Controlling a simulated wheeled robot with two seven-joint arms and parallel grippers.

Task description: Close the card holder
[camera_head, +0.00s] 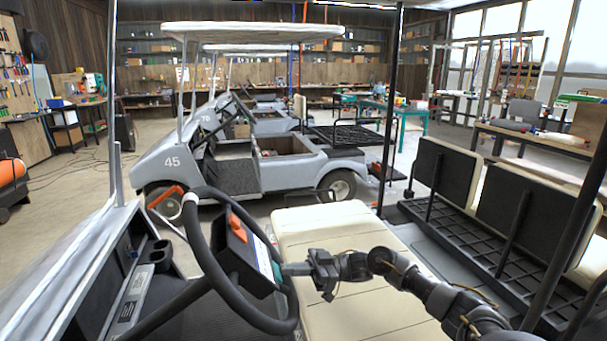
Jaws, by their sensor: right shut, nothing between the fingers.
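The steering wheel (207,262) of the near cart is at lower centre-left. What looks like the card holder (243,262) is a dark box at the wheel's middle. It has an orange part (237,227) on top and a pale sheet with a blue-green patch (265,258) on its right side. I cannot tell how far open the holder is. My right gripper (284,269) is shut and empty, its fingertips pointing left at the holder's right edge. I cannot tell whether they touch it. My left gripper is out of view.
The cream seat (335,225) lies below and behind my right arm. The dashboard with a cup holder (158,252) is left of the wheel. A thin dark roof post (390,110) stands right of centre. Another grey cart (172,162) marked 45 stands beyond.

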